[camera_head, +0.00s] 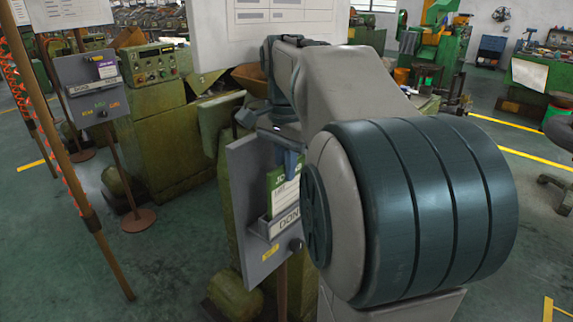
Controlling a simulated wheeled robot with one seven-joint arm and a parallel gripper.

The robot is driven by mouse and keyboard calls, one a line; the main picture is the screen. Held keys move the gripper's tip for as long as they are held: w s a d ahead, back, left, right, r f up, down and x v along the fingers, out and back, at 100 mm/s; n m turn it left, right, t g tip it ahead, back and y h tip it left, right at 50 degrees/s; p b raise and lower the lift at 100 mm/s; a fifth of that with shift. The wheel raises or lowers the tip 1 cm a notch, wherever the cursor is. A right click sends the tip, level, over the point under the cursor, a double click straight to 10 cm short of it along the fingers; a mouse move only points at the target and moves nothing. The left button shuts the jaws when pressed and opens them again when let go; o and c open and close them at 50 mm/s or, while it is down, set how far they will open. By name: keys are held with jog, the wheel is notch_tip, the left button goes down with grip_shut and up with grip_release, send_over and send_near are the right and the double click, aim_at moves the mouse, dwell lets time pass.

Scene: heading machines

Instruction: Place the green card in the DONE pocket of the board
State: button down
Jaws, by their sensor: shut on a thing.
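The green card (283,197), with a green top band and a white lower part, stands upright in front of the grey board (246,180). My gripper (289,163) is shut on the card's top edge; my own arm hides part of it. The card's lower end meets the front lip of the DONE pocket (275,224), whose label is partly cut off by my arm. The lower end appears to be behind the lip, but I cannot tell how deep. My arm covers the board's right side.
A wooden pole (45,150) with orange wrapping stands at the left. Green machines (155,95) stand behind. A dark knob (295,244) sticks out below the DONE pocket.

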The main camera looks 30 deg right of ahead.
jog(key=shift+f, duration=0.2)
jog(key=c, duration=1.5)
grip_release()
jog(key=shift+r, duration=0.1)
notch_tip(320, 180, up, 12)
jog(key=shift+r, duration=0.1)
